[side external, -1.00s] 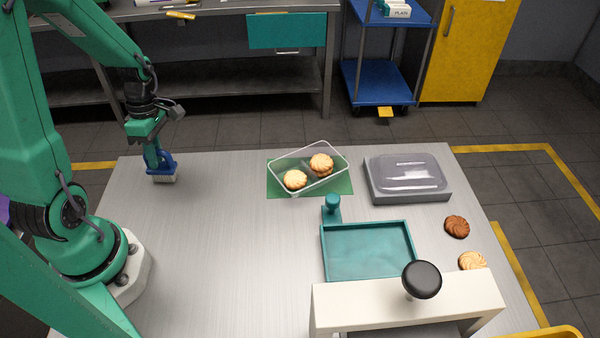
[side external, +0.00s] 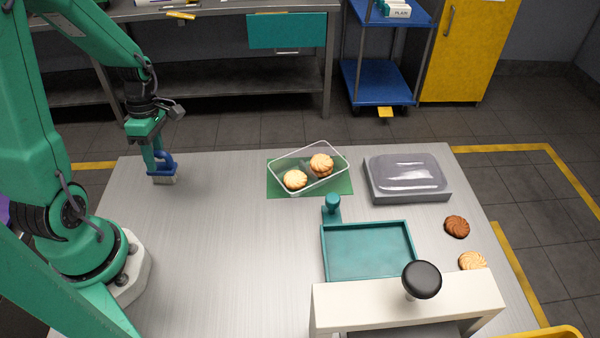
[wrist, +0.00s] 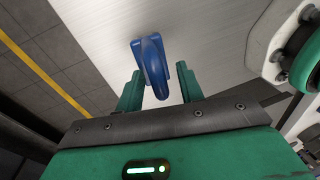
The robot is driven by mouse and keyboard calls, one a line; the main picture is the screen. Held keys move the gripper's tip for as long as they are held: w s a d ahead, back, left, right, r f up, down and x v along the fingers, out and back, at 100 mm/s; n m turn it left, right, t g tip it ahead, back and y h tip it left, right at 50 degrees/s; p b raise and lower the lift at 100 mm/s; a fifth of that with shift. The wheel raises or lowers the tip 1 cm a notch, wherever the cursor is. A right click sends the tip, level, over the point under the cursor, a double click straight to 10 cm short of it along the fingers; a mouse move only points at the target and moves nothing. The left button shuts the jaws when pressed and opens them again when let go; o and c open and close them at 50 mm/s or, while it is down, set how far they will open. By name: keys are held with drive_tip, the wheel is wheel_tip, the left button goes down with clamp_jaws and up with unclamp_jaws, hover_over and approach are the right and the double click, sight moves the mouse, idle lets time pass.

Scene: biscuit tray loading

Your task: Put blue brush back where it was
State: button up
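The blue brush (side external: 163,167) stands on the table's far left corner area, its pale bristles down on the metal surface. My gripper (side external: 153,152) is over the brush, with its fingers low by the handle. In the wrist view, my gripper (wrist: 160,86) is open, with one green finger on each side of the blue brush (wrist: 152,62). Gaps show between the fingers and the handle. The bristles are hidden in the wrist view.
A clear container (side external: 336,179) with several biscuits sits on a green mat (side external: 277,188). A grey lidded box (side external: 408,178), a teal tray (side external: 327,262), a teal stamp-like tool (side external: 332,207) and loose biscuits are at right. The table's middle is clear.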

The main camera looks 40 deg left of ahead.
wheel_tip(320, 180, up, 12)
drive_tip(key=w+a, duration=0.1)
drive_tip(key=w, duration=0.1)
drive_tip(key=shift+a, duration=0.15)
idle(0.8)
drive_tip(key=s+d+r+m+t, duration=0.1)
drive_tip(key=d+r+m+t, duration=0.2)
drive_tip(key=d+m, duration=0.4)
drive_tip(key=s+d+r+m+t+y, duration=0.1)
drive_tip(key=d+r+m+t, duration=0.3)
drive_tip(key=m, duration=1.5)
drive_tip(key=d, duration=0.4)
drive_tip(key=shift+d+r, duration=0.25)
drive_tip(key=shift+r, duration=0.05)
